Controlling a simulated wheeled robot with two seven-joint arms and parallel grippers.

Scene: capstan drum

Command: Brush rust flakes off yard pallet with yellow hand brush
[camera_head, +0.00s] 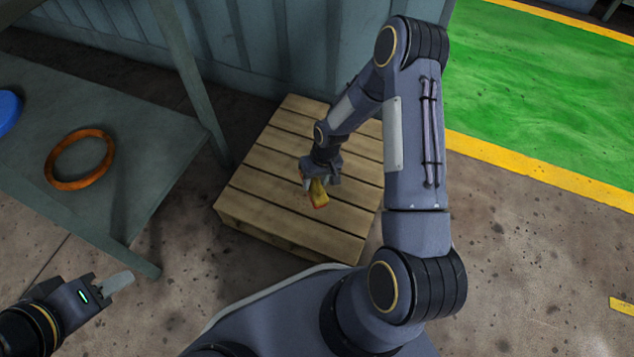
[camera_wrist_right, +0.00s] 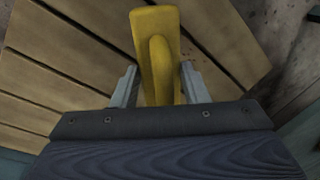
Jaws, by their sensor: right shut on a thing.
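The wooden yard pallet (camera_head: 262,190) lies on the floor in the middle of the head view, and its slats (camera_wrist_right: 50,75) fill the left of the right wrist view. My right gripper (camera_head: 312,186) is over the pallet, shut on the yellow hand brush (camera_head: 319,194). In the right wrist view the brush (camera_wrist_right: 156,45) sits between the two fingers (camera_wrist_right: 158,88). I cannot tell whether its bristles touch the slats. My left gripper (camera_head: 118,283) is at the lower left, away from the pallet.
A grey table (camera_head: 120,190) stands at the left, with an orange ring (camera_head: 80,159) and a blue round thing (camera_head: 8,110) on it. Its leg is close to the pallet's left corner. A corrugated wall (camera_head: 290,45) is behind the pallet. Green floor (camera_head: 540,100) with yellow edging is at the right.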

